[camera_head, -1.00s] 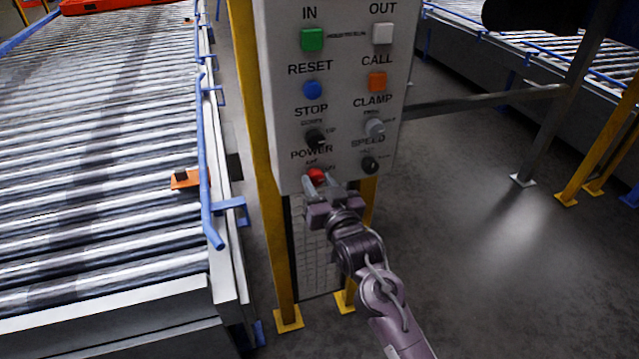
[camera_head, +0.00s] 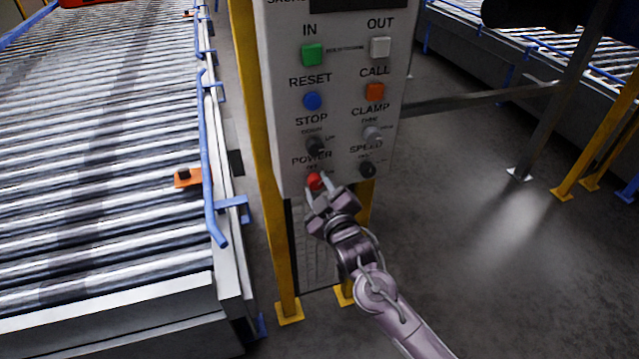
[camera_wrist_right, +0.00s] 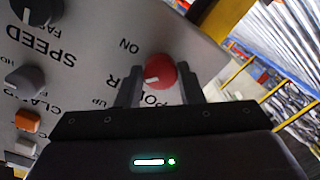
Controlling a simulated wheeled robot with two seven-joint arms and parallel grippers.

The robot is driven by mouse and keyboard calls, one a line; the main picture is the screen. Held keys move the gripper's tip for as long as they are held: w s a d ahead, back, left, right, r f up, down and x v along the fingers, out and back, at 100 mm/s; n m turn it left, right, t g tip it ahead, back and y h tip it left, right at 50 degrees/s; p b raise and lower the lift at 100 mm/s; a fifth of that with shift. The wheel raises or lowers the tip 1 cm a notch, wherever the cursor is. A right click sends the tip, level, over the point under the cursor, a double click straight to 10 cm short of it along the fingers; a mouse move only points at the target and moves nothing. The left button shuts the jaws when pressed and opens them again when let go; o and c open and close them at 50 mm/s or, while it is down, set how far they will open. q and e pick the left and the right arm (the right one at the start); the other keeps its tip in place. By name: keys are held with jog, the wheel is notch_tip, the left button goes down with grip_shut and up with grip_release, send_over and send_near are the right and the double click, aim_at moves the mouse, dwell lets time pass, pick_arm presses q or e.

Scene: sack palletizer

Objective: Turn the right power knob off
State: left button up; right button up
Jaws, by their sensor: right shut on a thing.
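The red power knob (camera_head: 314,181) is at the lower left of the grey control panel (camera_head: 345,75), under the POWER label. It also shows in the wrist view as a round red knob (camera_wrist_right: 161,70) with a white mark toward its left side; "ON" is printed nearby, upside down. My right gripper (camera_head: 318,186) is at the panel with one finger on each side of this knob, shut on it. In the wrist view its dark fingers (camera_wrist_right: 159,82) flank the knob. Part of the POWER label is hidden by a finger. My left gripper is not in view.
A yellow post (camera_head: 262,150) stands at the panel's left, beside a roller conveyor (camera_head: 100,170). Open floor (camera_head: 460,250) lies to the right.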

jog(key=n+p, duration=0.1)
jog(key=n, duration=0.3)
jog(key=shift+r+p, duration=0.1)
jog(key=shift+p, duration=0.2)
jog(key=shift+n+h+p, duration=0.3)
jog(key=shift+n+p, duration=0.25)
jog(key=shift+n, duration=1.45)
jog(key=o, duration=1)
jog(key=b+v, duration=0.1)
jog(key=v, duration=0.6)
jog(key=shift+s, duration=0.45)
